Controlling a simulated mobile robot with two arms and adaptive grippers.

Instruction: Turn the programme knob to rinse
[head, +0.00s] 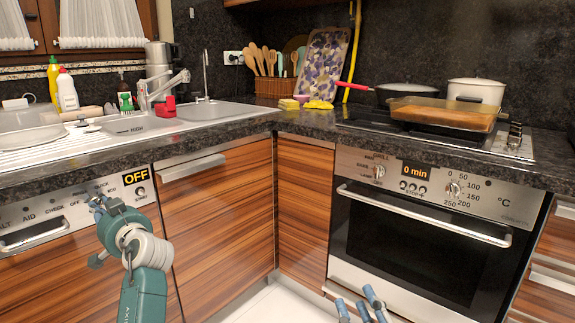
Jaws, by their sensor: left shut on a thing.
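The dishwasher front (70,260) is at the left under the sink, with a steel control panel (30,209) along its top. My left gripper (97,203) is at this panel, shut on the programme knob, which its fingers and hand mostly hide. The display (135,176) on the panel reads OFF, above a START button (140,193). My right gripper (356,303) is low at the bottom edge, its blue fingers apart and empty, partly cut off.
A dishwasher handle (35,236) sticks out left of my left gripper. The oven (420,240) stands at the right, with its own knobs and a display reading 0 min. The dark worktop (235,128) overhangs the panel. Pale floor (270,303) is free between the fronts.

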